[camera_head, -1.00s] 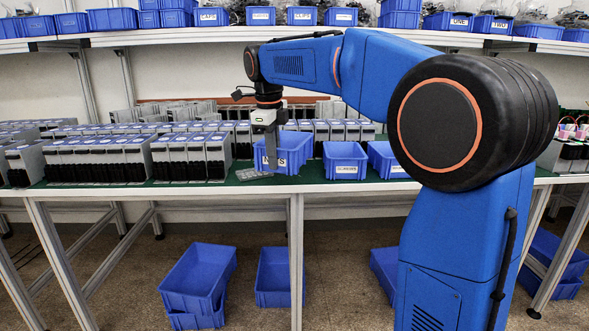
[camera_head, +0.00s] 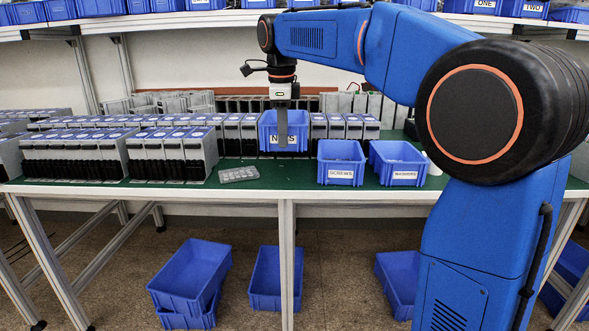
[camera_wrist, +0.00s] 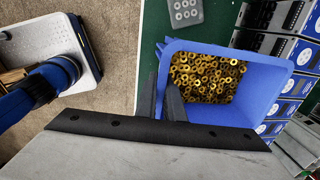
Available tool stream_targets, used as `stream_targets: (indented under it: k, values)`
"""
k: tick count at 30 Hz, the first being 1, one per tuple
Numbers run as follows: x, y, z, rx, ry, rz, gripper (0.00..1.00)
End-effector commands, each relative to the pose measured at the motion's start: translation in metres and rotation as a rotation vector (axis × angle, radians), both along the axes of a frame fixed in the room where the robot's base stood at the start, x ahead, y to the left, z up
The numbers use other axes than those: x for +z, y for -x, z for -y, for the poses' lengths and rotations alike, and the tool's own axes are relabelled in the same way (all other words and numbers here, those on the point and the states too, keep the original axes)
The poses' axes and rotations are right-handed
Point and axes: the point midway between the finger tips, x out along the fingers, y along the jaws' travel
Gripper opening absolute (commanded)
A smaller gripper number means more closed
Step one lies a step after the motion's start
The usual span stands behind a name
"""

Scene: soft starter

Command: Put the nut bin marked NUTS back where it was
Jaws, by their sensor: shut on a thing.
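The blue nut bin (camera_head: 297,142) with a white label reading NUTS is in the middle of the head view, at the green bench, partly covered by my finger. My gripper (camera_head: 283,140) is shut on its near wall, fingers pointing down. In the wrist view the nut bin (camera_wrist: 262,78) is full of brass-coloured nuts, and my gripper (camera_wrist: 165,88) grips the wall at its left side. The bin looks upright. Whether its base touches the bench cannot be told.
A blue bin labelled SCREWS (camera_head: 342,174) and another blue bin (camera_head: 398,178) stand to the right, nearer the front edge. A grey plate with holes (camera_head: 239,174) lies left on the green bench top (camera_head: 262,179). Rows of grey-and-black units (camera_head: 172,155) stand left and behind.

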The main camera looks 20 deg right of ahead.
Motion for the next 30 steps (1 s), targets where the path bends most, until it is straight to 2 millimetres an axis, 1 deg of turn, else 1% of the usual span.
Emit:
stream_targets:
  k: [2,6,10,17,25,30]
  values:
    - [-0.008,0.001,-0.001,0.006,0.000,-0.002,0.00]
    - [-0.031,0.001,-0.001,0.007,0.000,-0.002,0.00]
    - [-0.048,0.001,-0.001,0.006,0.000,-0.002,0.00]
    - [-0.062,0.000,-0.001,0.005,0.000,-0.001,0.00]
    - [-0.095,0.001,-0.001,0.005,0.000,-0.001,0.00]
    - [-0.097,0.000,-0.001,0.005,0.000,0.001,0.00]
